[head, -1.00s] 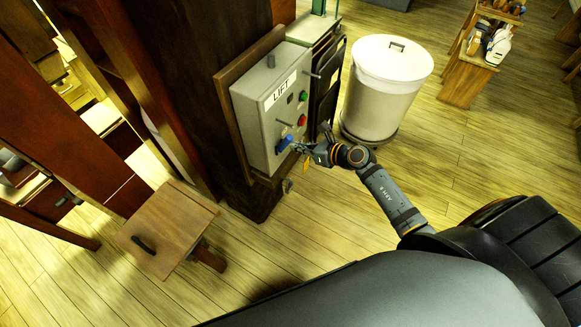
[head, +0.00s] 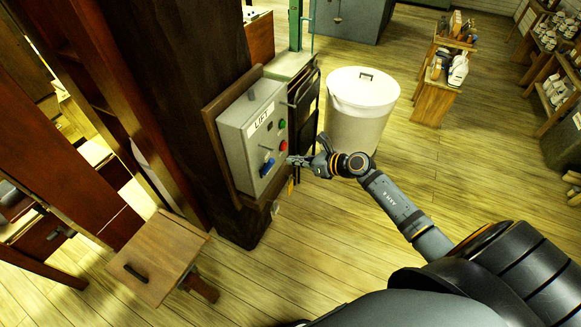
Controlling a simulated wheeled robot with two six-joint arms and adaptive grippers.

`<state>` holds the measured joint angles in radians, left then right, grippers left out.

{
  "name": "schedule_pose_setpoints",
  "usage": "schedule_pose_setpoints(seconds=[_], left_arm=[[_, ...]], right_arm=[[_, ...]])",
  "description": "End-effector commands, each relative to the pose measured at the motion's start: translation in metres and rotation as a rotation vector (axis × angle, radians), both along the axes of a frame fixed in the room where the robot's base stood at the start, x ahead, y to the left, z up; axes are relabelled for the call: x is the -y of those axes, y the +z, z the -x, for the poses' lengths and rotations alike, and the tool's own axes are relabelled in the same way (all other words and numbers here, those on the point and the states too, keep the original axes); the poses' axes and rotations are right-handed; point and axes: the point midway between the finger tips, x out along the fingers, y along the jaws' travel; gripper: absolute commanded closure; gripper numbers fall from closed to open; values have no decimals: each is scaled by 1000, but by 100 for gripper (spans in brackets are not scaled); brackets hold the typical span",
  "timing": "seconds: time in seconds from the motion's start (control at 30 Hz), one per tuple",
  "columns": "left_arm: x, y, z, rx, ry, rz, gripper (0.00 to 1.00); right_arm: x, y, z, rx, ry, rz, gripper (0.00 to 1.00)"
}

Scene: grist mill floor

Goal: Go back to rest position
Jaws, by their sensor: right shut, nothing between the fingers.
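My right gripper (head: 298,161) is in the head view, just right of the grey LIFT control box (head: 236,140). It is shut and empty, its fingertips pointing left toward the box face, with a small gap visible between them and the blue knob. The box has a blue knob (head: 267,167), a red button (head: 283,146) and a green button (head: 282,125). The box hangs on a wooden backboard on a dark timber post (head: 185,95). My right arm (head: 392,203) reaches in from the lower right. My left gripper is not in view.
A white lidded bin (head: 359,112) stands behind my right arm. A wooden rack (head: 436,92) with tools and shelves (head: 551,75) are at upper right. The plank floor (head: 480,150) on the right is open.

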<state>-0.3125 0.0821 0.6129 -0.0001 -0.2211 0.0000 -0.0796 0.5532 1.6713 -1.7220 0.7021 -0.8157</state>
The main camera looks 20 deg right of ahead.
Motion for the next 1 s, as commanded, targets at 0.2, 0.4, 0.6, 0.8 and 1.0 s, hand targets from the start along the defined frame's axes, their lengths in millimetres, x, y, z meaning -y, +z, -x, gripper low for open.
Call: schedule_pose_setpoints(seconds=[0.2,0.4,0.6,0.8,1.0], left_arm=[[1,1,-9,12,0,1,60],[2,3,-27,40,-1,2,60],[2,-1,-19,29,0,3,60],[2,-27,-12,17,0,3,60],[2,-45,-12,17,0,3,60]], right_arm=[[2,1,0,-2,0,0,100],[2,1,0,-2,0,1,100],[3,-8,0,-20,-26,-43,100],[38,-126,15,-292,-487,-677,100],[84,-280,87,-558,-1122,-1273,100]])
